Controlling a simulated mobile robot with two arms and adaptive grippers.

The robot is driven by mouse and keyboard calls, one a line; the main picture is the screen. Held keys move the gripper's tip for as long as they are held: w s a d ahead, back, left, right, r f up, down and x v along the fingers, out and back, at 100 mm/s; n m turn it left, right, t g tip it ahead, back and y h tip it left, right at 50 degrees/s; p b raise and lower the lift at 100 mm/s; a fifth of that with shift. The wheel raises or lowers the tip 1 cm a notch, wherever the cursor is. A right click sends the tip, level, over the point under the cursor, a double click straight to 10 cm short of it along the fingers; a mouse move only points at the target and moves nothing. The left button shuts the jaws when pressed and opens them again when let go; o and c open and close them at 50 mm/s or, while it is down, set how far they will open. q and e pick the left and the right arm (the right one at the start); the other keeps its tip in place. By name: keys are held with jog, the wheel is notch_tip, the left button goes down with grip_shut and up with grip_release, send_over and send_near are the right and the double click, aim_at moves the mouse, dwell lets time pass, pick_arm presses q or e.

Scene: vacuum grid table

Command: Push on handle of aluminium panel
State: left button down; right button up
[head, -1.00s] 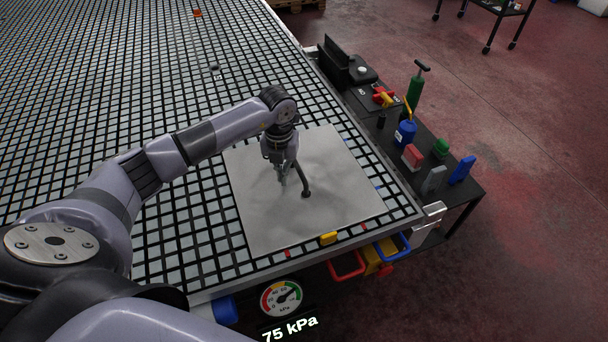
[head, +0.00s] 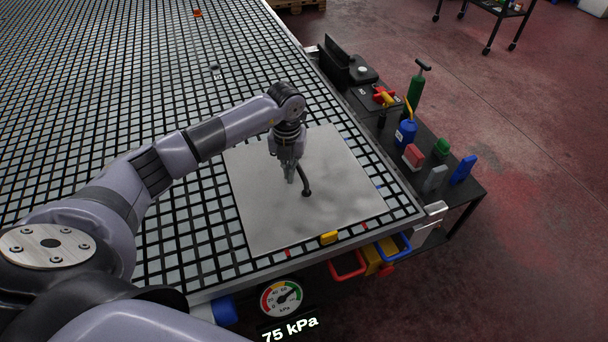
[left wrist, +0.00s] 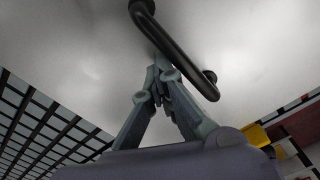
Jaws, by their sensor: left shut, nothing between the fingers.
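The aluminium panel (head: 258,215) is a flat, light grey square sheet lying on the black grid of the table, near its right front corner. A black bar handle (head: 306,184) stands on the panel; its upper part is partly behind my gripper. My left gripper (head: 291,180) points down over the panel, shut and empty, just left of the handle. In the left wrist view the closed fingertips (left wrist: 159,66) are beside the curved black handle (left wrist: 178,52). I cannot tell whether they touch it. My right gripper is not in view.
A gauge (head: 282,298) above a "75 kPa" readout is at the table's front edge. A yellow block (head: 328,237) sits by the panel's front edge. Red and blue handles hang below it. A black side shelf (head: 455,189) with bottles and blocks stands at the right.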

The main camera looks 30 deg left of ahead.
pick_arm(q)
jog(key=shift+w+d+r, duration=0.3)
dwell(0.9)
dwell(1.0)
jog(key=shift+s, duration=0.1)
jog(key=shift+s+a+f, duration=0.15)
jog(key=shift+s+a, duration=0.4)
jog(key=shift+s, duration=0.05)
jog(key=shift+s+a+f+p, duration=0.1)
jog(key=shift+s+a+p, duration=0.2)
jog(key=shift+s+a, duration=0.45)
notch_tip(320, 180, up, 8)
jog(key=p, duration=0.5)
